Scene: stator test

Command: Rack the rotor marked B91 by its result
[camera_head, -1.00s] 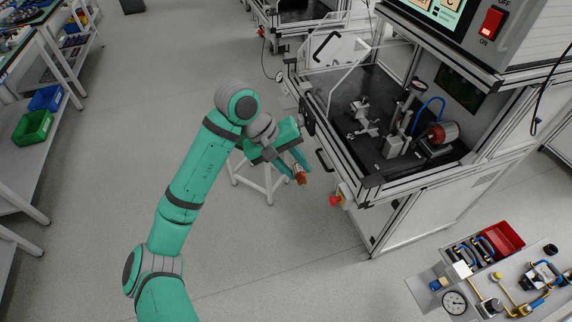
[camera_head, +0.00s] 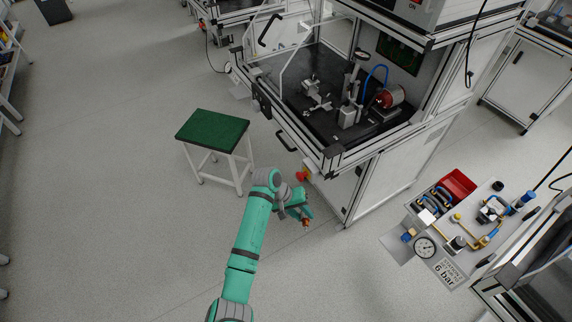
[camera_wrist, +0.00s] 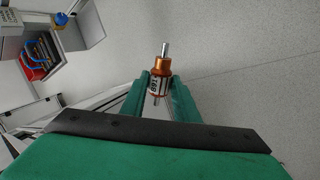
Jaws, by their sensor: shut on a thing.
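My gripper (camera_head: 304,216) is shut on a small rotor (camera_wrist: 160,76), held in the air over the floor in front of the test machine. In the wrist view the rotor has a copper-coloured top, a steel shaft and a white label reading B91 along its side. In the head view the rotor (camera_head: 306,223) is a small orange-brown spot at the fingertips. The stator test machine (camera_head: 330,110) stands behind my gripper, with its front open and a fixture inside. No result display can be read in these frames.
A green-topped stool (camera_head: 212,131) stands left of my arm. At right is a pneumatic bench (camera_head: 462,268) with a gauge, fittings and a red bin (camera_head: 457,184). A red emergency knob (camera_head: 301,176) juts from the machine's front. The floor at left and front is clear.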

